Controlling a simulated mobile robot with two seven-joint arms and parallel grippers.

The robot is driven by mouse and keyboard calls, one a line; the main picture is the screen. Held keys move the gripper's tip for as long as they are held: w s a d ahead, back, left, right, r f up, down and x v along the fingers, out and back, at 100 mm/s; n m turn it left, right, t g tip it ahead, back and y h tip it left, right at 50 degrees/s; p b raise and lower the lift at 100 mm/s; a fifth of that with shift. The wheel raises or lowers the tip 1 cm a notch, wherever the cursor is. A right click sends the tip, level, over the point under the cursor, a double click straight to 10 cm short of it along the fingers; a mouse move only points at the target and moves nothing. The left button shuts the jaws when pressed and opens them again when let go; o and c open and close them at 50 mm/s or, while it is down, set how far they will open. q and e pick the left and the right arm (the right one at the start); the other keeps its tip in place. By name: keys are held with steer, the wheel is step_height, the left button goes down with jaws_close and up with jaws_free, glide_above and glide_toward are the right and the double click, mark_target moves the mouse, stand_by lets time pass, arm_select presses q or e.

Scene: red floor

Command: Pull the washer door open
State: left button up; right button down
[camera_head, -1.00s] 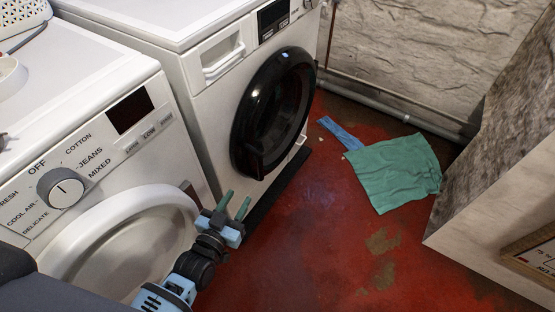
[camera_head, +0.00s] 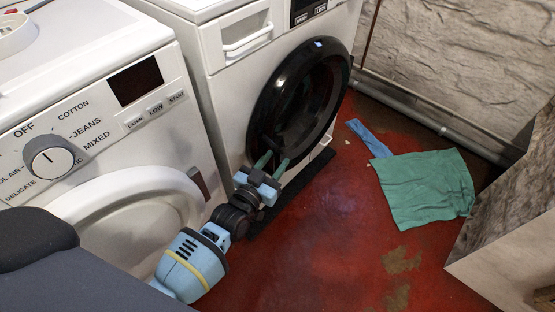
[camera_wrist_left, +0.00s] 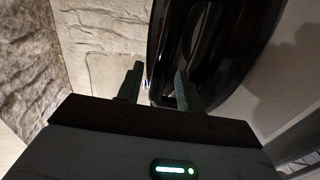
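The washer (camera_head: 233,95) is the white machine with a round black door (camera_head: 334,62), which looks shut. My left gripper (camera_head: 273,162) is at the lower left of that door, with its two green fingers pointing up toward the black rim. In the left wrist view the fingers (camera_wrist_left: 157,78) are apart, and the black door edge (camera_wrist_left: 160,40) shows between and behind them, the right finger overlapping the black part. I cannot tell whether they touch it. The door's handle area is partly hidden by the fingers. My right gripper is not in view.
A second white machine (camera_head: 85,75) with a dial and white round door (camera_head: 130,215) stands at left, close to my left arm. A green cloth (camera_head: 425,190) and a blue cloth (camera_head: 368,138) lie on the red floor (camera_head: 320,230). A pale block (camera_head: 505,250) stands at right.

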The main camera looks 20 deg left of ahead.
arm_select(q)
steer(key=shift+w+d, duration=0.15)
steer(key=shift+w, duration=0.65)
steer(key=shift+c, duration=0.5)
jaws_close()
